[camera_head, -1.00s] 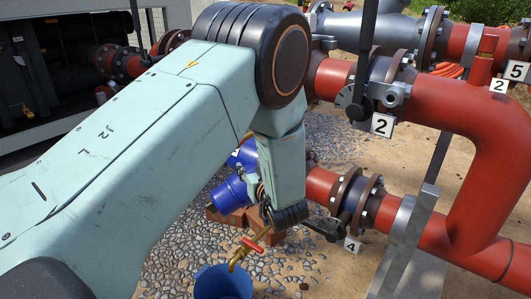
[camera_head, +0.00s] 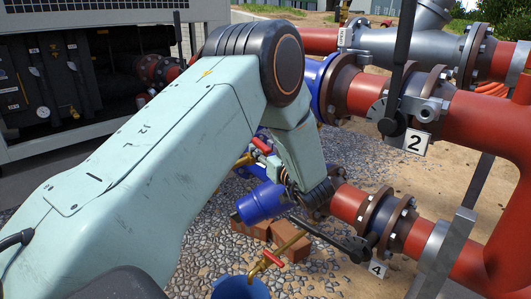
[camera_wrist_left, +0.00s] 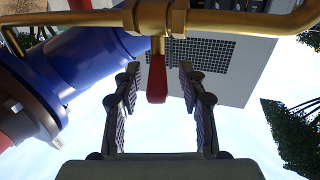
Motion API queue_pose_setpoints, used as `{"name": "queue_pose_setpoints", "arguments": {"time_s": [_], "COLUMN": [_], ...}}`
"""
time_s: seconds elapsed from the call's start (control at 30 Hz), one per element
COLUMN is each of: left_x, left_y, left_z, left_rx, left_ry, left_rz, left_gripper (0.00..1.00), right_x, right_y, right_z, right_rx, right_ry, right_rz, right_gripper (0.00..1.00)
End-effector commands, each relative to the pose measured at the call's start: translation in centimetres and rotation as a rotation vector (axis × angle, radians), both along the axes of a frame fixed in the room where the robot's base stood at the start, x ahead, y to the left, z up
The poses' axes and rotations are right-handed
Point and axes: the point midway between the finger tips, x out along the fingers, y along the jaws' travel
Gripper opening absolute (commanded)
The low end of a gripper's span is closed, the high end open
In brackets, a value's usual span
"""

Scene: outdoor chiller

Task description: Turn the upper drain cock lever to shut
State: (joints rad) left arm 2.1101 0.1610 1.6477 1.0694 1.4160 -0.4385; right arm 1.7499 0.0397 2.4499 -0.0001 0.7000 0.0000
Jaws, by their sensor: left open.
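The upper drain cock is brass with a red lever (camera_head: 262,146), just left of my left wrist in the head view. In the left wrist view its brass body (camera_wrist_left: 155,17) crosses the top. The red lever (camera_wrist_left: 157,80) hangs down from it between my left gripper's fingertips. My left gripper (camera_wrist_left: 160,72) is open, with a gap on both sides of the lever. In the head view the fingers are hidden by my own arm. A second, lower brass cock with a red lever (camera_head: 272,258) stands over a blue bucket (camera_head: 241,289). My right gripper is not seen.
A blue pipe with a flange (camera_wrist_left: 85,70) is close on the left in the wrist view. A black valve handle (camera_head: 335,240) and red pipe (camera_head: 348,203) lie right of my wrist. A blue cylindrical body (camera_head: 262,203) sits by bricks (camera_head: 250,229). Pebbles cover the ground.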

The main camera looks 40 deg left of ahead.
Motion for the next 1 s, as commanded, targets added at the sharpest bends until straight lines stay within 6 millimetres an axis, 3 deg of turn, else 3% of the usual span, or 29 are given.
{"name": "queue_pose_setpoints", "arguments": {"time_s": [0.33,0.8,1.0], "left_x": [0.44,0.41,0.39], "left_y": [0.02,0.02,0.03], "left_z": [0.04,0.01,-0.02], "left_rx": [0.001,0.0,-0.001], "left_ry": [0.001,0.001,0.001], "left_rz": [-0.004,-0.003,-0.003], "left_gripper": [0.41,0.02,0.0], "right_x": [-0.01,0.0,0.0], "right_y": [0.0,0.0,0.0], "right_z": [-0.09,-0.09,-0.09], "right_rx": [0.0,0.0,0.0], "right_ry": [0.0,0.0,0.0], "right_rz": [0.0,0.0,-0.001], "right_gripper": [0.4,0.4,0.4]}}
